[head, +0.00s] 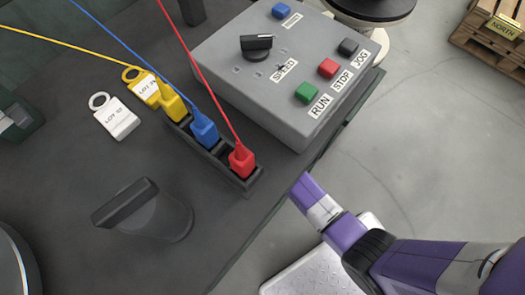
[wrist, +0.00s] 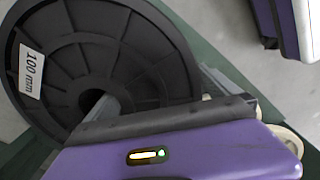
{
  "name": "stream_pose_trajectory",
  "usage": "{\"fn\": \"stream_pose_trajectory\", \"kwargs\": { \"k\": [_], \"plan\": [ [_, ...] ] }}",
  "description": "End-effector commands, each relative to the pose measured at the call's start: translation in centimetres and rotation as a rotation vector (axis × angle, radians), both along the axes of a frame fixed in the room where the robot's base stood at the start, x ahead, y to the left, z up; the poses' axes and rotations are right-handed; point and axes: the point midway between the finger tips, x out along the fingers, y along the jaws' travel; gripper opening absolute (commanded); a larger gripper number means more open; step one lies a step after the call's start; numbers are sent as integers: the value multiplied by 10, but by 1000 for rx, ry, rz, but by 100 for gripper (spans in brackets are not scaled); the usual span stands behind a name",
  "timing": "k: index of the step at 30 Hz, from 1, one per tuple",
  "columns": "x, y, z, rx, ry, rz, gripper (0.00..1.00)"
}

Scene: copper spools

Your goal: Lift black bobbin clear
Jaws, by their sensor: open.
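The black bobbin shows in the wrist view as a ribbed round flange (wrist: 125,62) with a central hole. A white label reading "100 mm" (wrist: 31,72) sits near its left edge. My gripper (wrist: 157,95) is open close to the bobbin. One grey finger overlaps the flange near the hole, and the other shows by the flange's right edge. The purple hand hides the lower part of the bobbin, and I cannot tell whether the fingers touch it. In the head view my gripper is not clearly visible, and I cannot identify this bobbin surely there.
In the head view the dark table (head: 60,160) holds a grey control box (head: 215,45), a rack with yellow, blue and red plugs (head: 241,160) on cords, two tags (head: 116,118) and a dark handled cylinder (head: 150,215). Bare floor (head: 440,120) lies right, with a pallet (head: 490,35) beyond.

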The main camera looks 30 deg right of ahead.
Motion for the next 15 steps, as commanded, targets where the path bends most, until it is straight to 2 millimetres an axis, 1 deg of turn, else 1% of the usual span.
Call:
{"fn": "stream_pose_trajectory", "kwargs": {
  "k": [6, 11, 15],
  "plan": [
    [1, 0, -1, 1, -1, 0, 100],
    [1, 0, 0, 1, -1, 0, 69],
    [1, 0, 0, 0, -2, 0, 41]
  ]
}}
